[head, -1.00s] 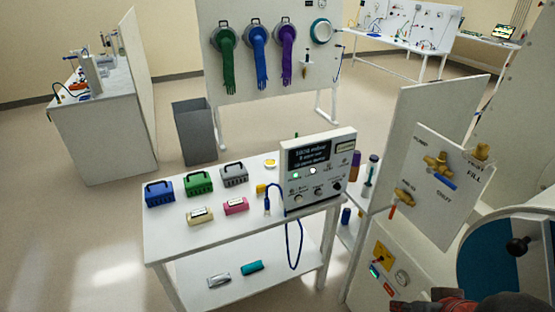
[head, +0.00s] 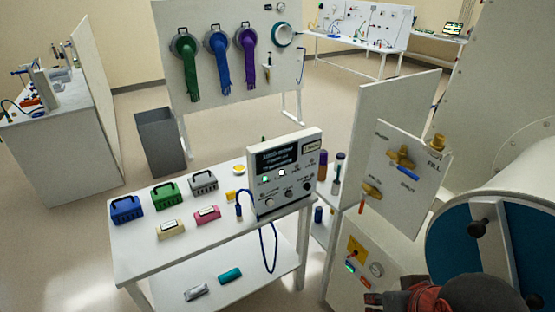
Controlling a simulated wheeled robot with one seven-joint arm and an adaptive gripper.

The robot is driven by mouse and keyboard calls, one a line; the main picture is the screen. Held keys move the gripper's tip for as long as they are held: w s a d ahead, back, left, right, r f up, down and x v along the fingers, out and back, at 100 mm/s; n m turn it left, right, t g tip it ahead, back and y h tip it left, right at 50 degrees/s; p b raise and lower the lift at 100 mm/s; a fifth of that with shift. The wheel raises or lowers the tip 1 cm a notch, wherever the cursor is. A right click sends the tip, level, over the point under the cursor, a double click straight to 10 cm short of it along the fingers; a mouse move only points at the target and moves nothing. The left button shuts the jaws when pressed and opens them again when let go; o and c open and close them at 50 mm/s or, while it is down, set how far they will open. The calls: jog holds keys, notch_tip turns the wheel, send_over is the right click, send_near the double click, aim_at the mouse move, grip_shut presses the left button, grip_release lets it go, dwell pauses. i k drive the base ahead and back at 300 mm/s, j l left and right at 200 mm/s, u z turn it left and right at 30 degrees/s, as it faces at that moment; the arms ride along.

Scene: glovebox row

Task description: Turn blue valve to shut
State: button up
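The blue valve has a brass body (head: 401,155) and a blue lever handle (head: 409,170) on the upright white panel at the right. The handle slants down and to the right from the body. Small lettering stands around it; a word that looks like SHUT lies just below the handle. A dark grey and red part of my arm, seemingly near my gripper (head: 395,298), shows at the bottom edge, below the panel and apart from the valve. Its fingers cannot be made out.
Below the blue valve is a brass valve with an orange-red handle (head: 361,207). A brass fitting (head: 438,142) sits near FILL. A blue round door (head: 460,235) is at the right. A white table (head: 140,245) with several cases stands left. Open floor lies further left.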

aim_at(393, 163)
jog(key=i+l+z, duration=0.1)
jog(key=i+z, duration=0.15)
jog(key=z, duration=0.15)
jog(key=j+z, duration=0.3)
jog(key=i+j, duration=0.05)
